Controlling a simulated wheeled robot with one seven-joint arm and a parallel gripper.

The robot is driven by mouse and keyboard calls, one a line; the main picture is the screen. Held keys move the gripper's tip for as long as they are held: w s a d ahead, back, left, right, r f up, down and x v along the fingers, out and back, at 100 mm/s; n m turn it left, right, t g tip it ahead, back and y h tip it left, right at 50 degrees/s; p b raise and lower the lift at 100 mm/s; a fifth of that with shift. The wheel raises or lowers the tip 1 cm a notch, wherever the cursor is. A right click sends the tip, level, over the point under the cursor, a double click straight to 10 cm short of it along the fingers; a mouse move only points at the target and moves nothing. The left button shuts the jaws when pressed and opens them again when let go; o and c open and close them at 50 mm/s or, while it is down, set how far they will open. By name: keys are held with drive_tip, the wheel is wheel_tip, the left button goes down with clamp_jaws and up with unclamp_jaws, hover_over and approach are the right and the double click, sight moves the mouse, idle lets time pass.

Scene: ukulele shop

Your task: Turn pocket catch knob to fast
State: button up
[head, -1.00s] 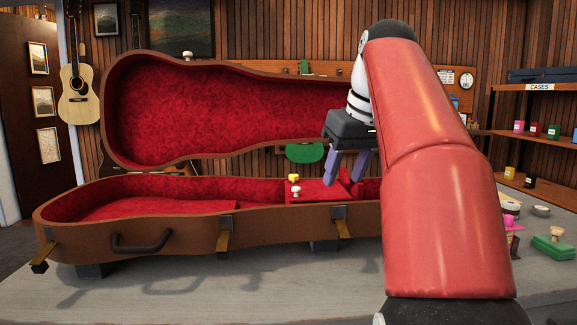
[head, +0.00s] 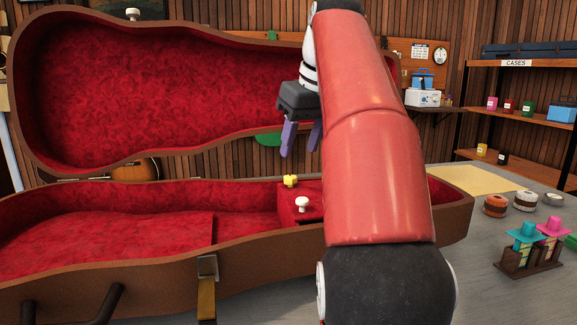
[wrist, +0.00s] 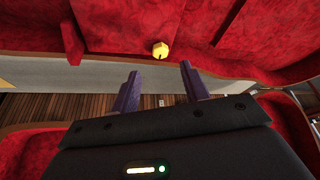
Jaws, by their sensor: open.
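The open brown case (head: 110,275) has a red plush lining and stands on the grey table. Its pocket (head: 286,207) is a red block inside the case's lower shell, partly hidden by my arm. A small yellow knob (head: 290,180) sits at the pocket's back edge, and a white knob (head: 302,204) stands nearer the front. The yellow knob also shows in the wrist view (wrist: 160,50), with a dark mark on it. My gripper (head: 300,152) is open and empty, above the yellow knob in the head view. In the wrist view the knob lies beyond the two purple fingers, apart from them.
The raised case lid (head: 150,90) stands behind the pocket, close to my gripper. A front latch (head: 207,285) hangs open. On the table at right are round tins (head: 495,205) and a rack with teal and pink items (head: 530,255). Shelves (head: 515,62) stand beyond.

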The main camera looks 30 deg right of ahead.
sight(291, 176)
drive_tip(key=x, duration=0.6)
drive_tip(key=shift+a+f, duration=0.1)
drive_tip(key=shift+f, duration=0.2)
drive_tip(key=shift+c, duration=0.5)
clamp_jaws()
